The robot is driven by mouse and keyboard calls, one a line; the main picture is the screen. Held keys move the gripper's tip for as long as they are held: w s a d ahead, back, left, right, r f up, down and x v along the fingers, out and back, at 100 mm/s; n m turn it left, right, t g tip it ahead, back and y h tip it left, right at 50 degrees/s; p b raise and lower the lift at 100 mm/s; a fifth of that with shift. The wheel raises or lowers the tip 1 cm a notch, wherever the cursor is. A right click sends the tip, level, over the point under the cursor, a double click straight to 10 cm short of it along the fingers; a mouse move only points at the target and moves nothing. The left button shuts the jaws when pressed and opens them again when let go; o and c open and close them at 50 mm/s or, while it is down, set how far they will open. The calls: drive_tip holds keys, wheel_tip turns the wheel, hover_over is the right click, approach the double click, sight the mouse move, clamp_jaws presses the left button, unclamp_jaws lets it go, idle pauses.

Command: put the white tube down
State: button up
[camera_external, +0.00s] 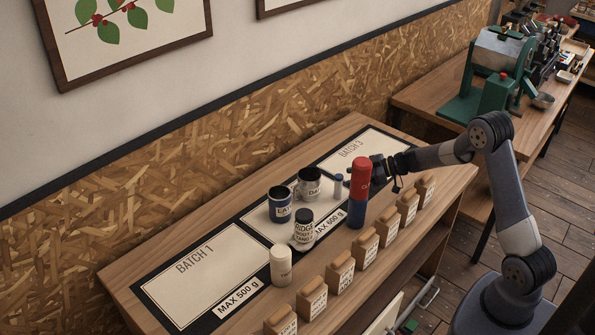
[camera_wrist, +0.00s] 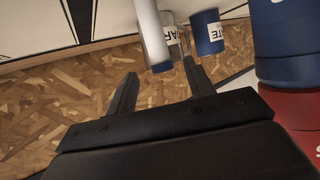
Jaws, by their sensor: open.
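The white tube (camera_external: 338,188) has a dark blue cap and stands upright near the right end of the middle card on the dark mat. It also shows in the wrist view (camera_wrist: 151,32), where the picture is upside down and the cap points down. My gripper (camera_wrist: 162,76) is open. Its fingertips are close to the tube's cap end, with nothing held between them. In the external view my gripper (camera_external: 350,180) is just right of the tube, partly hidden behind the red and blue bottle.
The tall red and blue bottle (camera_external: 357,193) stands close in front of my gripper. Several jars, including a dark blue one (camera_external: 280,205) and a black-lidded one (camera_external: 303,231), crowd the middle card. The BATCH 1 card (camera_external: 205,275) is clear.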

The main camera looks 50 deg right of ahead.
sight(338, 187)
drive_tip(key=p+x, duration=0.1)
drive_tip(key=x, duration=0.6)
drive_tip(key=shift+w+a, duration=0.2)
drive_tip(key=shift+w, duration=0.05)
drive_tip(key=shift+c, duration=0.4)
drive_tip(key=c, duration=1)
